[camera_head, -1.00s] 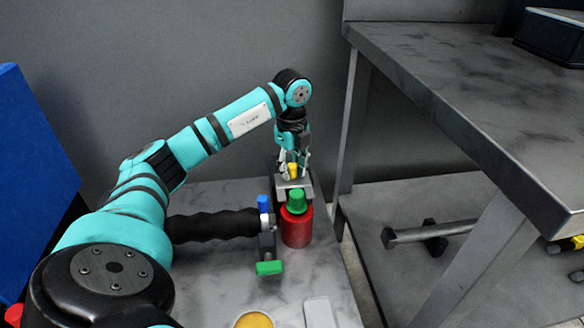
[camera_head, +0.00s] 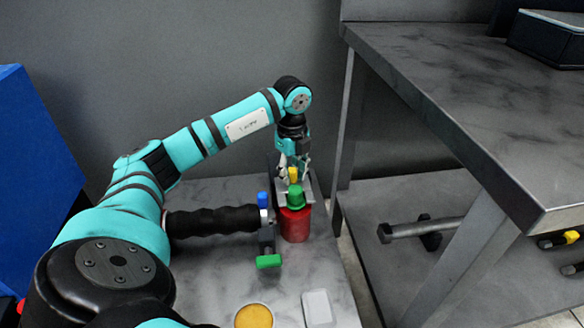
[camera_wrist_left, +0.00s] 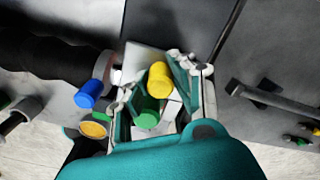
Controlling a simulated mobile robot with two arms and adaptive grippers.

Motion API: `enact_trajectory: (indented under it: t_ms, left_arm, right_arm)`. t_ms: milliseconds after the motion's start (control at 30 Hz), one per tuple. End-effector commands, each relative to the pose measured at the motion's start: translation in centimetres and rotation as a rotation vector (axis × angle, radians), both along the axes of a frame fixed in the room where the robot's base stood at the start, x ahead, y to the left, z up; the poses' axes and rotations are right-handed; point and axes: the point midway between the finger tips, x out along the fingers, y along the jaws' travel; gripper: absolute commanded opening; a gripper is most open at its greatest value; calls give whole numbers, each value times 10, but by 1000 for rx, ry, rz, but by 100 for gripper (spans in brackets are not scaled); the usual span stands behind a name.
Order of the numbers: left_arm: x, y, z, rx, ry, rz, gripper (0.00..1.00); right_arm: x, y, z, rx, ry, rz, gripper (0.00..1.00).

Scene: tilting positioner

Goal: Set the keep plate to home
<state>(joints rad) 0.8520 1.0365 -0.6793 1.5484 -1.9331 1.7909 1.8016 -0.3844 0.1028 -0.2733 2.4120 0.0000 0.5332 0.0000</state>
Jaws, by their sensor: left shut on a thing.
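The keep plate seems to be the small grey metal plate (camera_head: 309,188) behind the green knob (camera_head: 295,196); I cannot tell for certain. A yellow knob (camera_head: 293,173) stands at it. My left gripper (camera_head: 293,167) comes down from above and is shut on the yellow knob, which also shows between the fingers in the left wrist view (camera_wrist_left: 159,77). The green knob tops a red cylinder (camera_head: 294,224) just in front and also shows in the left wrist view (camera_wrist_left: 148,117). The fingers partly hide the plate. My right gripper is not in view.
A black ribbed bellows (camera_head: 212,221) lies left of the red cylinder, with a blue knob (camera_head: 263,199) and a green block (camera_head: 269,261) by its end. A yellow-topped round part (camera_head: 254,317) sits in front. A metal table (camera_head: 455,100) stands right.

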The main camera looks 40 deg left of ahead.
Motion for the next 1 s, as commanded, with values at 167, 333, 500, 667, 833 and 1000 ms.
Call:
enact_trajectory:
  t_ms: [167,333,500,667,833,1000]
  left_arm:
    - [-2,-5,-2,-10,10,-11,44]
    - [-1,-6,-2,-12,5,-12,48]
    - [0,-6,1,-13,1,-13,48]
    - [2,-6,19,-14,-8,-12,48]
    - [1,-3,57,-11,-8,-9,48]
    - [-1,-1,92,-8,1,-5,48]
  right_arm:
    - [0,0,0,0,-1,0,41]
    - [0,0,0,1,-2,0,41]
    - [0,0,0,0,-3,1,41]
    - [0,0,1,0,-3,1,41]
    - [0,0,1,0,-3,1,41]
    - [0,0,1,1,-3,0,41]
